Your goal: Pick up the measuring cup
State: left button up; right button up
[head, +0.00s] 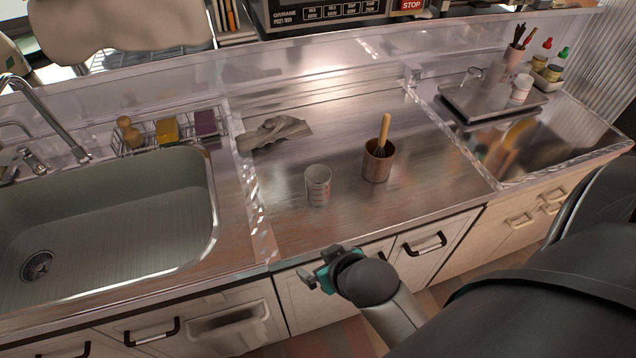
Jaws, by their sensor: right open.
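The measuring cup (317,186) is a small clear cup with red markings. It stands upright on the steel counter, left of a brown wooden container. My right gripper (318,278) is at the counter's front edge, below the cup in the head view and apart from it. It is open, and nothing shows between its fingers. My left gripper is not in view.
The brown container (378,162) holds a whisk (383,135) close right of the cup. A grey cloth (272,132) lies behind. A sink (110,220) with a faucet (45,115) is at left. A tray (490,98) with bottles stands at right. The front counter is clear.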

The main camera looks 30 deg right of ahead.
jog(key=w+d+r+m+t+h, duration=0.1)
jog(key=d+r+t, duration=0.1)
jog(key=w+d+r+m+t+h, duration=0.1)
jog(key=w+d+r, duration=0.1)
jog(key=w+d+r+m+t+h, duration=0.1)
jog(key=d+r+t, duration=0.1)
jog(key=r, duration=0.1)
jog(key=shift+w+d+t, duration=0.25)
jog(key=shift+w+t, duration=0.05)
jog(key=shift+w, duration=0.1)
jog(key=b, duration=0.2)
send_near(315, 178)
jog(key=x, duration=0.5)
jog(key=shift+w+d+f, duration=0.1)
jog(key=shift+d, duration=0.25)
jog(key=x, duration=0.1)
jog(key=b+x, duration=0.1)
jog(key=x, duration=0.2)
jog(key=shift+a+f+b, duration=0.15)
jog(key=shift+a+b, duration=0.15)
jog(key=shift+a, duration=0.05)
jog(key=shift+w+d+f, duration=0.15)
jog(key=shift+w+f, duration=0.05)
jog(key=shift+w, duration=0.3)
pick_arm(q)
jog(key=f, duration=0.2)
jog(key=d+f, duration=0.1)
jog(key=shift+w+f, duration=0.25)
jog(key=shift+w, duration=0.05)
